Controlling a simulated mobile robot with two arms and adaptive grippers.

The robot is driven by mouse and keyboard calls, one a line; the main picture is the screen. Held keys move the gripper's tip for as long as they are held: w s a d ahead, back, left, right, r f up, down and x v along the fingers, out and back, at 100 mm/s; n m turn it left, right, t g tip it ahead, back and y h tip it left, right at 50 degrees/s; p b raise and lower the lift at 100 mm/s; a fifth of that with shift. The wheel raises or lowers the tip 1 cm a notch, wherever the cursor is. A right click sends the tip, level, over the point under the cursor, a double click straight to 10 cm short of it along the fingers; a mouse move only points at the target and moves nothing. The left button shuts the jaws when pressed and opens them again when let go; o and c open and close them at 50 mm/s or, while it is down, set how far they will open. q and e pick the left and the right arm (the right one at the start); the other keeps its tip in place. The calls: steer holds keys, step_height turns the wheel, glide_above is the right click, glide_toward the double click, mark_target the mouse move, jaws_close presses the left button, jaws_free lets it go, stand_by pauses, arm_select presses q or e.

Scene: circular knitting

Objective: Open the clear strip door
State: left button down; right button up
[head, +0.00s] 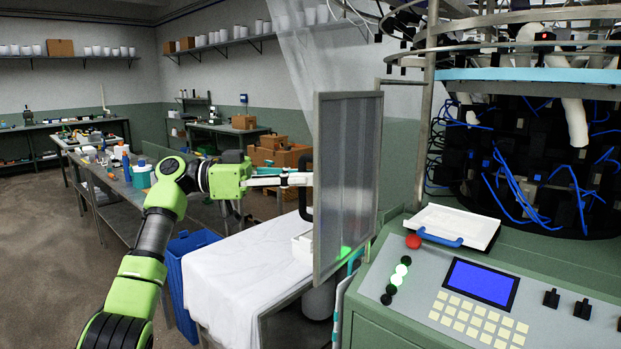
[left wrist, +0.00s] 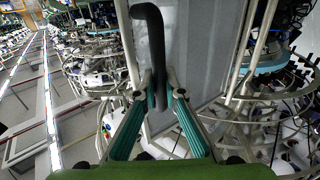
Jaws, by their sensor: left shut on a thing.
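The clear strip door (head: 350,170) is a grey-framed, see-through upright panel in the middle of the head view, left of the knitting machine. It stands angled, with a gap between it and the machine's metal post (head: 428,95). A black bar handle (head: 306,212) is on its left side. My left gripper (head: 304,180) is shut on this handle. In the left wrist view the handle (left wrist: 153,35) runs down between the two teal-padded fingers of the left gripper (left wrist: 160,92), with the grey panel (left wrist: 198,45) behind. My right gripper is in neither view.
The green control console (head: 400,295) with blue screen (head: 481,283) and red button (head: 413,241) stands right of the door. A white-covered table (head: 235,275) and blue bin (head: 190,262) are below my left arm. Workbenches line the back left; the floor there (head: 35,240) is clear.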

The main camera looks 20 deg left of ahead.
arm_select(q)
steer(key=shift+f, duration=0.1)
steer(key=c, duration=2.4)
jaws_free()
steer(key=shift+c, duration=0.2)
steer(key=v, duration=1.2)
